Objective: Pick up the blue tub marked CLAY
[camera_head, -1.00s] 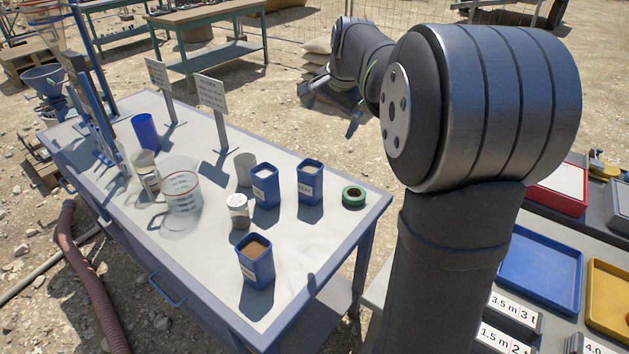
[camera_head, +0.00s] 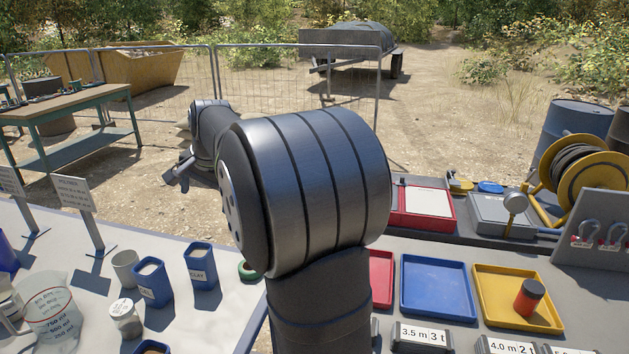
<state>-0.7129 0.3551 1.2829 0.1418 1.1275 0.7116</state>
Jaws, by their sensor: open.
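The blue tub marked CLAY (camera_head: 201,277) stands upright on the pale bench, with its label facing me and pale contents at its top. A similar blue tub (camera_head: 151,290) stands just left of it; its label is too small to read surely. My gripper (camera_head: 177,184) is open, seen small beyond my arm's big joint, in the air above and behind the CLAY tub in the picture. It looks empty and apart from the tub.
A green ring (camera_head: 247,271) lies right of the CLAY tub, partly hidden by my arm. A grey cup (camera_head: 125,270), a lidded jar (camera_head: 126,323) and a clear beaker (camera_head: 52,315) stand to the left. Coloured trays, such as a blue one (camera_head: 437,312), lie right.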

